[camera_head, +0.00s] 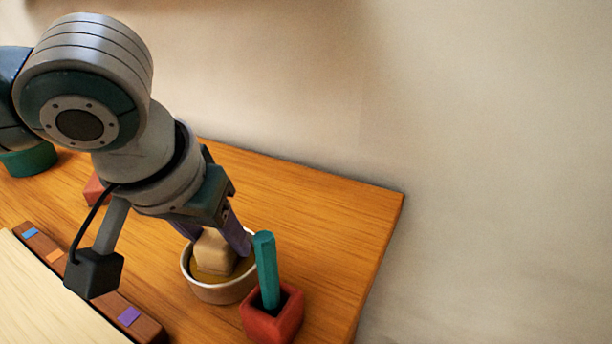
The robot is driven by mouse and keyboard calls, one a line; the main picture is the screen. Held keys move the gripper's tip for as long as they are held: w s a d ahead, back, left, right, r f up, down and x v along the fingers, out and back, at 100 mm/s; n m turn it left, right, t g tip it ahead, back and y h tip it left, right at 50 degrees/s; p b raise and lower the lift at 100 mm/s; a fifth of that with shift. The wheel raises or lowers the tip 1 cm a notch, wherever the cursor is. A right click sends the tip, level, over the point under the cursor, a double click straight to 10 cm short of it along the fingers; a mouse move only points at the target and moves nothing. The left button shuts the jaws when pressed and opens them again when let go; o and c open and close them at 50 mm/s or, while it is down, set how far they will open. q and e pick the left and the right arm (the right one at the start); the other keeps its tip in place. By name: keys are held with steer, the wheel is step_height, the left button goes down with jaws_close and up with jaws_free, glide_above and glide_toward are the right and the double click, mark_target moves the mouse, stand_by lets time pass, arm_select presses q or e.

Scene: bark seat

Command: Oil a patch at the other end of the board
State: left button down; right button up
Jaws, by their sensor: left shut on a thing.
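My left gripper (213,230) points down over a round pale-rimmed bowl (222,293) with a brownish-yellow content, likely the oil. Its purple fingers are shut on a beige block (212,254), which sits inside the bowl. The block's lower end meets the content, but how deep it goes I cannot tell. The board (45,310) is a pale flat panel at the lower left, cut off by the picture edge. No oiled patch shows on its visible part. My right gripper is out of view.
A brown strip (88,293) with blue, orange and purple marks runs along the board. A red square holder (272,322) with a teal stick (266,270) stands right beside the bowl. A red object (94,190) and a green round one (30,160) are farther back. The table's (330,215) back right is clear.

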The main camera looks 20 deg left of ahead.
arm_select(q)
steer(key=shift+s+a+f, duration=0.1)
steer(key=shift+f, duration=0.1)
stand_by(1.3)
steer(key=shift+p, duration=0.35)
step_height(320, 180, up, 7)
steer(key=p, duration=0.9)
steer(key=shift+r, duration=0.2)
steer(key=w+d+r+p, duration=0.2)
steer(key=d+r, duration=0.2)
steer(key=r, duration=0.8)
step_height(320, 180, up, 14)
steer(key=m+h+p, duration=0.1)
steer(key=m+p, duration=0.1)
glide_above(216, 235)
steer(key=s+d, duration=0.2)
steer(key=d, duration=0.3)
step_height(216, 235, up, 38)
steer(key=p, duration=3.8)
steer(key=shift+a+f, duration=0.15)
steer(key=shift+a, duration=0.05)
